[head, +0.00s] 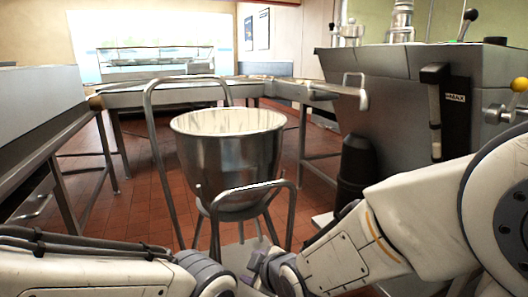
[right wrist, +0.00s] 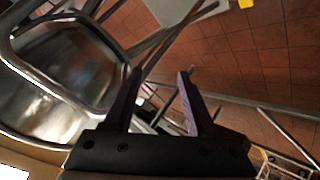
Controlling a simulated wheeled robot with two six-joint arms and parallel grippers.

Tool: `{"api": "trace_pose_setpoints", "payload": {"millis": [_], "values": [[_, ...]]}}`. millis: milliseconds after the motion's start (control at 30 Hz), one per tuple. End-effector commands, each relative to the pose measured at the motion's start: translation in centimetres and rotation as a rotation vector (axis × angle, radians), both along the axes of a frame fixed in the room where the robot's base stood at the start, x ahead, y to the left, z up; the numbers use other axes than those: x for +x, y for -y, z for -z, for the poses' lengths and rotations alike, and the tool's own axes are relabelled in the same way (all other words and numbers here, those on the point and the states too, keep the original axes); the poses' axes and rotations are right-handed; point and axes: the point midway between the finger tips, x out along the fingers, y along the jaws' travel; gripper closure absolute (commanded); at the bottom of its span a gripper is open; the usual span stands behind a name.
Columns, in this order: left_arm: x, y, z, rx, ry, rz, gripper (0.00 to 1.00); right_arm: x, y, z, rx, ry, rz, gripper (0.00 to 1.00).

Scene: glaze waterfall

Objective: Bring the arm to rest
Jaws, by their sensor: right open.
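My right arm (head: 350,243) comes in from the right in the head view and bends down toward the bottom middle. My right gripper (right wrist: 160,74) is open in the right wrist view, with two dark fingers spread and nothing between them. A large shiny metal bowl (head: 228,160) stands upright in a tubular metal frame in the head view. Part of it shows left of the fingers in the right wrist view (right wrist: 50,75). My left arm (head: 90,272) lies low along the bottom left; its gripper is out of sight.
A metal rail (head: 152,165) rises around the bowl. Steel counters stand at the left (head: 40,110) and back (head: 165,95). A large grey machine (head: 395,90) is at the right, with a dark cylinder (head: 354,172) beside it. The red tiled floor (head: 135,190) shows between them.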

Motion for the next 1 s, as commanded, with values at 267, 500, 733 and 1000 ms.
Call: {"api": "trace_pose_setpoints", "payload": {"millis": [267, 500, 733, 1000], "values": [[0.0, 0.0, 0.0, 0.0, 0.0, 0.0, 0.5, -12.1, 2.7, 1.9, 0.01, -0.545, 0.25, 0.43], [0.0, 0.0, 0.0, 0.0, 0.0, 0.0, 0.5, -20.3, 5.9, 1.6, -0.062, -0.831, 0.459, 0.43], [0.0, 0.0, -4.2, -0.001, 0.001, 0.0, 0.5, -22.9, 7.3, -2.9, -0.102, -0.913, 0.539, 0.43], [0.0, 0.0, -11.6, 0.0, 0.0, 0.0, 0.5, -22.9, 7.3, -10.2, -0.102, -0.912, 0.538, 0.43]]}}
